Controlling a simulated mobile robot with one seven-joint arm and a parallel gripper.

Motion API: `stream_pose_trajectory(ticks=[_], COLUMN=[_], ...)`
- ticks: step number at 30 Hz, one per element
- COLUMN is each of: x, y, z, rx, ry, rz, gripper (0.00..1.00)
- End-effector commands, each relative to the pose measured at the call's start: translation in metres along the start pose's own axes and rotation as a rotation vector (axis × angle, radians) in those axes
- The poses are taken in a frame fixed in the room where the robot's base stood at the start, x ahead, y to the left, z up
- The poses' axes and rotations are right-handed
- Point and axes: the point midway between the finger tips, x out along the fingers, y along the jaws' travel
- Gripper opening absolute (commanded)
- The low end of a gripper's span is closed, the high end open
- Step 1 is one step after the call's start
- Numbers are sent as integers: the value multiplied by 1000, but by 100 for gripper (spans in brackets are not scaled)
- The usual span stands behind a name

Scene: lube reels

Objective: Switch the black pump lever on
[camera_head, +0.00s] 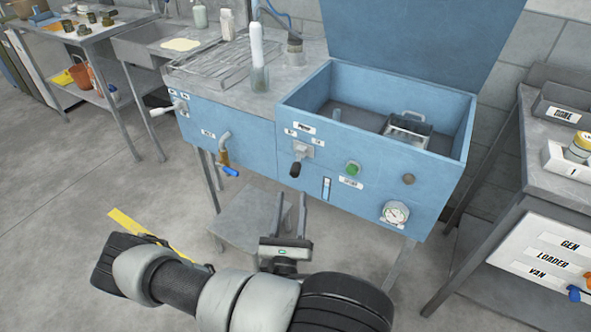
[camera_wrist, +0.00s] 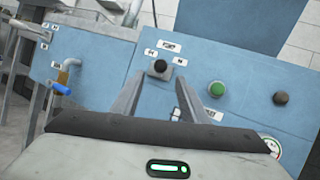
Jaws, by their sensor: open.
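The black pump lever (camera_head: 296,169) sits on a grey mount on the front of the blue cabinet (camera_head: 240,140). It points downward and slightly left in the head view. A white label is above it and a small label is on each side; the print is too small to read surely. In the wrist view the lever's black knob (camera_wrist: 160,68) appears nearly end-on. My gripper (camera_head: 291,203) is open and empty, in front of and below the lever, apart from it. In the wrist view the knob shows between and just beyond the gripper's fingertips (camera_wrist: 160,85).
A green button (camera_head: 353,168), a dark round knob (camera_head: 408,179) and a gauge (camera_head: 395,213) are right of the lever. A blue-handled tap (camera_head: 226,160) and a white-handled lever (camera_head: 162,111) are left. The cabinet's lid (camera_head: 420,50) stands open.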

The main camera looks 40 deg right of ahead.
Motion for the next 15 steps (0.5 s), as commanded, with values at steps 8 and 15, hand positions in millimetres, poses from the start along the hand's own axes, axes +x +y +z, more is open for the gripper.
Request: stream_pose_trajectory(ticks=[8, 15], x=[60, 93], y=[-1, -1], z=[0, 0], rx=[1, 0], ry=[-1, -1], rz=[-5, -3], gripper=[40, 40])
